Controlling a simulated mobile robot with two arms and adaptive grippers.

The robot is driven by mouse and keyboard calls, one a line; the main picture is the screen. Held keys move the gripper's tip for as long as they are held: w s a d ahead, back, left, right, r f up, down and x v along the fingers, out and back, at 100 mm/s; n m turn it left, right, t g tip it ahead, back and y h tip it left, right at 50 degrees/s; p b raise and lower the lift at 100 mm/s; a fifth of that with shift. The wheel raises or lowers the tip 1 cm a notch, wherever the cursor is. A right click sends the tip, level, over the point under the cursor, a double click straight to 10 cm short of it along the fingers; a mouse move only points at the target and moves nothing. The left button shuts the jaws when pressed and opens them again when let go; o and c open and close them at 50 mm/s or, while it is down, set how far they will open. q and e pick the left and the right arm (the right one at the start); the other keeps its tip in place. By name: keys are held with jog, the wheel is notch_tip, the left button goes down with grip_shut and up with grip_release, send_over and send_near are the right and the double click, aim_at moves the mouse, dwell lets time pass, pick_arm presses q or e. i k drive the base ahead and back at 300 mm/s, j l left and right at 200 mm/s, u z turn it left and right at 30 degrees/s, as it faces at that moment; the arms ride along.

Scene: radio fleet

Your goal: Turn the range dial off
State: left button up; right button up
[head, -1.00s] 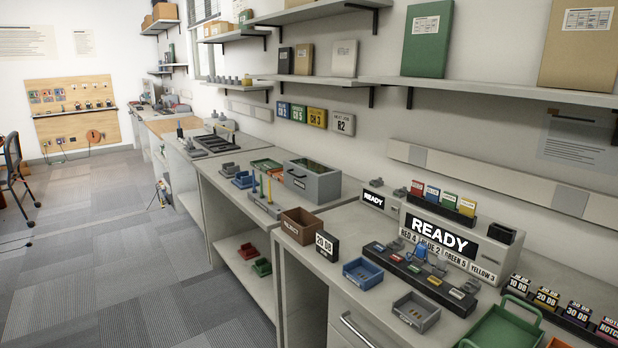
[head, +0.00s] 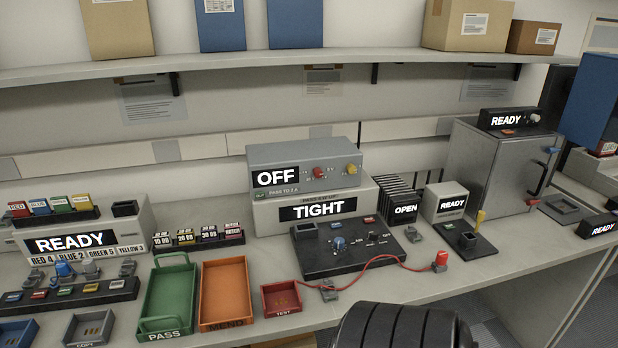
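A black control panel (head: 318,268) lies on the bench right of centre. A blue dial (head: 339,244) stands on it, with small switches to its right; I cannot read which mark the dial points at or whether it is the range dial. Behind the panel a grey-white box has a display reading TIGHT (head: 318,209). On top of it a grey unit (head: 262,156) shows OFF and has a red knob (head: 318,172) and a yellow knob (head: 352,168). Neither gripper is in view; only a dark arm link of mine shows at the bottom.
A green PASS tray (head: 168,295), an orange MEND tray (head: 226,290) and a small red TEST tray (head: 281,297) stand left of the panel. A grey cabinet (head: 500,170) stands right.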

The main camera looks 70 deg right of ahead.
aim_at(373, 234)
jog(key=z, duration=2.2)
